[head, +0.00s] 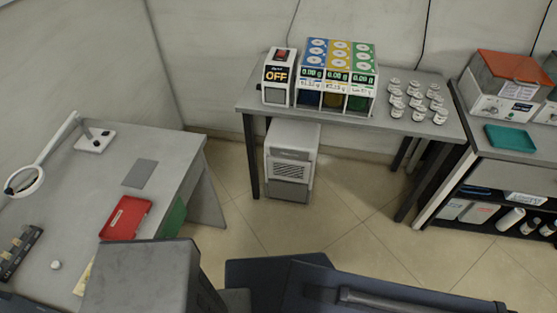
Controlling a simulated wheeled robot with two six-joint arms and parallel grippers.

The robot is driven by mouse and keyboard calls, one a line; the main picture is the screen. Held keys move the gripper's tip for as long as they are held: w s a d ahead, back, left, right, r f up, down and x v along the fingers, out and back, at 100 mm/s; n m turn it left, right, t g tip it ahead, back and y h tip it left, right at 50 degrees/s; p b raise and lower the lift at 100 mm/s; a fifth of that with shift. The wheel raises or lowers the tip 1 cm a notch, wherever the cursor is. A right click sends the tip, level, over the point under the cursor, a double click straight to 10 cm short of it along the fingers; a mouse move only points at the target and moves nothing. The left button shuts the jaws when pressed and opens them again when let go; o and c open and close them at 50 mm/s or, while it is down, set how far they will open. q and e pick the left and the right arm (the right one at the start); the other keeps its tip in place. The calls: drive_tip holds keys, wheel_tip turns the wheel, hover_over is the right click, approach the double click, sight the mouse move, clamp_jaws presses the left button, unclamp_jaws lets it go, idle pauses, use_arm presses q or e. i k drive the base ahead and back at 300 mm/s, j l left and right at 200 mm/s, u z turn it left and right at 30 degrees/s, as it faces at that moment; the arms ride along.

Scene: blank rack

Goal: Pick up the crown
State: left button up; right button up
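A small, pale, rounded object (56,265) lies on the left desk (70,190), near the front left. It may be the crown, but it is too small to tell for sure. It stands apart from the other things on the desk. No other object in view can be made out as a crown. Neither of my grippers shows in the head view.
A red tray (125,218), a grey pad (140,173) and a magnifier lamp (26,181) are on the left desk; a dark rack (20,252) is at its left edge. The back table (398,128) holds an OFF-marked box (277,78), a coloured dispenser (338,75) and several small jars.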

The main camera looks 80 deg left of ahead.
sight(57, 265)
drive_tip(key=l+u, duration=0.2)
drive_tip(key=u, duration=4.75)
drive_tip(key=i+l, duration=0.1)
drive_tip(key=l, duration=0.5)
drive_tip(key=i+l, duration=0.1)
drive_tip(key=l, duration=0.55)
drive_tip(key=i+l, duration=0.1)
drive_tip(key=l, duration=0.5)
drive_tip(key=i+l, duration=0.1)
drive_tip(key=l, duration=0.55)
drive_tip(key=i+l, duration=0.1)
drive_tip(key=l, duration=0.5)
drive_tip(key=j, duration=0.35)
drive_tip(key=k+j, duration=0.15)
drive_tip(key=j, duration=0.25)
drive_tip(key=l+u, duration=0.05)
